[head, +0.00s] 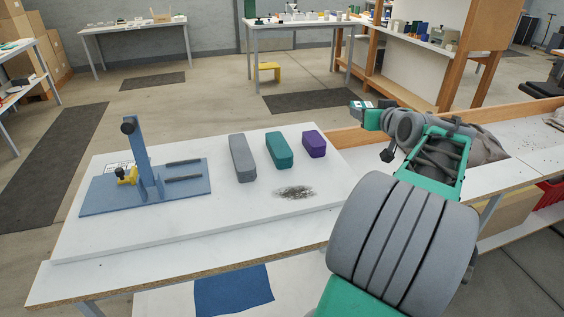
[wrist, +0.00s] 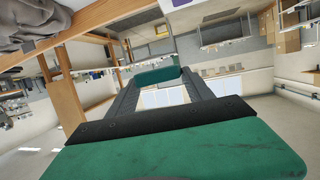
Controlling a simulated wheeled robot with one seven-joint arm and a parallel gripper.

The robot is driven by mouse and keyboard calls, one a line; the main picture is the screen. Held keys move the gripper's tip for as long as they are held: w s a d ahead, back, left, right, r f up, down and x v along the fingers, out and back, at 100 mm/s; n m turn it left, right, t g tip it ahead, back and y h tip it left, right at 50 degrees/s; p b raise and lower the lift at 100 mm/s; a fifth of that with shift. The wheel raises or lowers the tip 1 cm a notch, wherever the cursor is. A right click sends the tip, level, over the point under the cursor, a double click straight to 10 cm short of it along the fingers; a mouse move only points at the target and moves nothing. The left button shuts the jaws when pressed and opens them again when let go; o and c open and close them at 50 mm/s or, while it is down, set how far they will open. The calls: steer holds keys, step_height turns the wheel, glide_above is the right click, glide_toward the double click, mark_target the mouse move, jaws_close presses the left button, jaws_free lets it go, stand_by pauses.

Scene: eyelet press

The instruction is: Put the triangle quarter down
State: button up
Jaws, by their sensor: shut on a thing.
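My gripper (head: 372,114) is raised at the right, above the workbench edge and clear of it, pointing left in the head view. In the wrist view, my gripper (wrist: 160,88) has its two dark fingers closed on a small green piece (wrist: 158,76) that spans between the fingertips. I cannot make out a triangle mark on it. Little of the piece shows in the head view. On the white board (head: 320,195) stand a long grey block (head: 243,158), a shorter teal block (head: 280,151) and a small purple block (head: 314,144), side by side and apart.
A blue press fixture (head: 143,165) with an upright post and a yellow part (head: 127,175) stands at the board's left. A blue cloth (head: 233,290) lies below the front edge. The board's front strip is clear.

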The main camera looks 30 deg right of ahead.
steer(key=s+a+m+g+h, duration=0.1)
steer(key=s+a+h, duration=0.15)
steer(key=s, duration=0.95)
steer(key=w+a+f+n+t+y, duration=0.1)
steer(key=w+a+f+n+y, duration=0.2)
steer(key=a, duration=0.6)
steer(key=a+f+n+t+y, duration=0.1)
steer(key=a+f+y, duration=0.4)
steer(key=a, duration=0.4)
glide_above(319, 191)
steer(key=shift+n+h, duration=0.3)
steer(key=shift+h, duration=0.15)
step_height(319, 191, down, 11)
steer(key=shift+w+f, duration=0.1)
steer(key=shift+f, duration=1.4)
steer(key=shift+f, duration=0.1)
steer(key=shift+f+b, duration=0.15)
steer(key=shift+b, duration=0.3)
steer(key=o, duration=1.3)
